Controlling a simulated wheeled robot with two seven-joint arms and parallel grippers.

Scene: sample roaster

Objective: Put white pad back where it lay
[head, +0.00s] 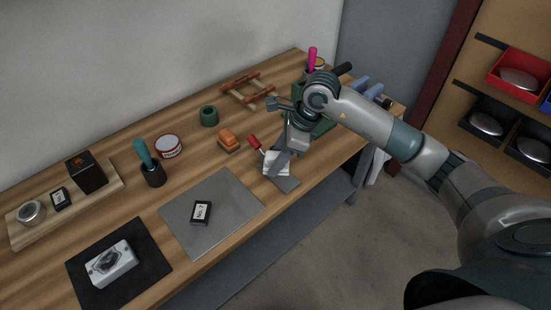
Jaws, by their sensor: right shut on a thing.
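My right gripper (281,158) points down over the right part of the wooden bench and is shut on the white pad (270,168). The pad shows just beside and below the fingers, partly covered by them. A small grey plate (287,184) lies by the pad toward the bench's front edge. I cannot tell whether the pad touches the bench or hangs just above it. My left gripper is not in view.
A red-handled tool (254,142) and an orange block (229,140) are close left of the gripper. A green container (322,128) stands behind it to the right. A grey mat (235,200) with a black tag (201,212) lies front left, mostly bare.

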